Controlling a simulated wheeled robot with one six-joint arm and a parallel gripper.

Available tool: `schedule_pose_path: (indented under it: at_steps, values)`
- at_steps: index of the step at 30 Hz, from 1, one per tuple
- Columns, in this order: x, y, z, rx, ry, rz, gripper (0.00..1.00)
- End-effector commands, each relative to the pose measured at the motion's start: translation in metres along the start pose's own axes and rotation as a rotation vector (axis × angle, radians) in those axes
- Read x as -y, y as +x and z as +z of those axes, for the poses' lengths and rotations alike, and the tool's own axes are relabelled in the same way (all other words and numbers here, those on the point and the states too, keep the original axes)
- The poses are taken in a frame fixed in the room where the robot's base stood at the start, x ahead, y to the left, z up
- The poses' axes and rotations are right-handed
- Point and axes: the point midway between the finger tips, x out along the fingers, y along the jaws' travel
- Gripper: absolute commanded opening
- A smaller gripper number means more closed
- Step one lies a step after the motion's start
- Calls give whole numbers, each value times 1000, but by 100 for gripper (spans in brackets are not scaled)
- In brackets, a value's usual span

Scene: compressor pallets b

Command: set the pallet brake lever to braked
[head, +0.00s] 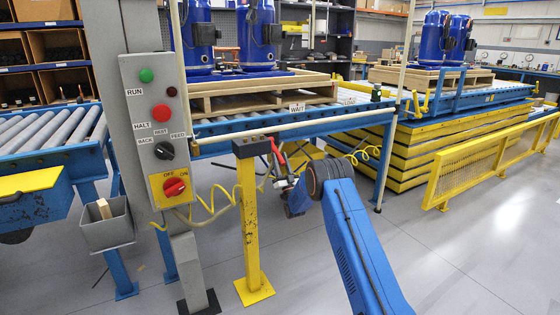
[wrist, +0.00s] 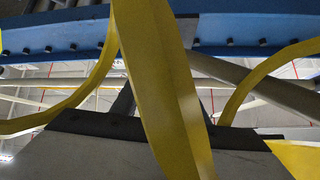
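No part labelled as a brake lever can be read in either view. A thin red piece (head: 275,150), possibly a lever handle, shows beside the black top of a yellow post (head: 249,220) in the head view. My gripper (head: 281,173) is just right of that post, below the conveyor edge, close to the red piece. I cannot tell if they touch. Its fingers are too small and partly hidden to judge their opening. In the wrist view a broad yellow strip (wrist: 165,90) crosses the middle very close to the camera, hiding much behind it.
A control box (head: 160,125) with green, red and black controls and a yellow OFF/ON switch (head: 173,187) stands left. A roller conveyor (head: 330,120) carries a wooden pallet (head: 240,105) with blue compressors (head: 258,38). Yellow cable (head: 218,208) hangs nearby. A yellow barrier (head: 490,160) stands right; the front-right floor is clear.

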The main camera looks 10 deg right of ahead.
Motion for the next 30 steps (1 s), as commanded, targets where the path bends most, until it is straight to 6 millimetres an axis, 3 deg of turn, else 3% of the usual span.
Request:
schedule_pose_path:
  at_steps: [8,30]
  values:
    - [0,-17,0,1,0,1,40]
    - [0,-155,1,3,0,1,40]
